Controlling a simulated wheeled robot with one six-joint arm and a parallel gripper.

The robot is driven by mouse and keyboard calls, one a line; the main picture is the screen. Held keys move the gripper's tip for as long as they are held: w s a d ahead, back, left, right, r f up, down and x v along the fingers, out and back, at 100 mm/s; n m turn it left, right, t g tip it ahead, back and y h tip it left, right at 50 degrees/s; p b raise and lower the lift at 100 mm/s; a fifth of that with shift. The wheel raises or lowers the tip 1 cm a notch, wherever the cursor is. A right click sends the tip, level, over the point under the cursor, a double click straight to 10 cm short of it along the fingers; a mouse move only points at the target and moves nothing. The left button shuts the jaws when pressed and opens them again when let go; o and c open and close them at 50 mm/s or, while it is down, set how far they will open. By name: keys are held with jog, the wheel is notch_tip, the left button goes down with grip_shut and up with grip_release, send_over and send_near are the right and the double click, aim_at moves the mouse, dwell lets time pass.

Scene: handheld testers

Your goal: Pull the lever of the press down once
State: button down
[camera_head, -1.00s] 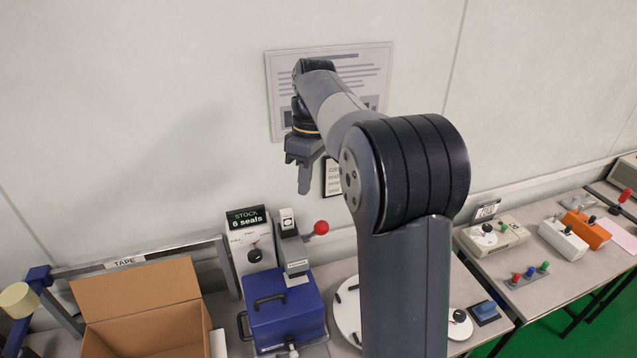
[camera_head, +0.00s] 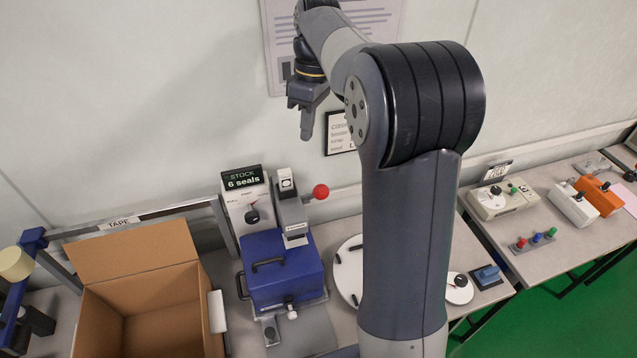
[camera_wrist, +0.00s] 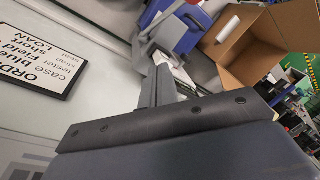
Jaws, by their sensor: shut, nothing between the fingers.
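The press (camera_head: 291,214) is a grey upright unit standing at the blue case on the bench. Its lever ends in a red ball (camera_head: 320,191) that sticks out to the right near the top. My gripper (camera_head: 307,135) is shut and empty, pointing down. In the picture it is above and slightly left of the red ball, apart from it. In the wrist view my gripper's fingers (camera_wrist: 157,86) are together, with the blue case (camera_wrist: 186,32) beyond them. The red ball is not clear in the wrist view.
The blue case (camera_head: 281,275) has dark handles. An open cardboard box (camera_head: 150,315) stands left of it. A stock display (camera_head: 243,178) is behind it. A white round plate (camera_head: 349,287) lies to the right, partly hidden by my arm. A framed notice (camera_head: 339,134) is on the wall.

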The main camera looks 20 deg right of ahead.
jog(key=shift+s+f+b, duration=0.8)
jog(key=shift+s+b, duration=0.2)
jog(key=shift+b, duration=0.2)
jog(key=shift+s+f+b, duration=0.8)
jog(key=shift+s+b, duration=0.25)
jog(key=shift+b, duration=0.2)
jog(key=shift+s+f+b, duration=0.8)
jog(key=shift+s+b, duration=0.2)
jog(key=shift+b, duration=0.2)
jog(key=shift+s, duration=0.1)
jog(key=shift+s+f, duration=0.25)
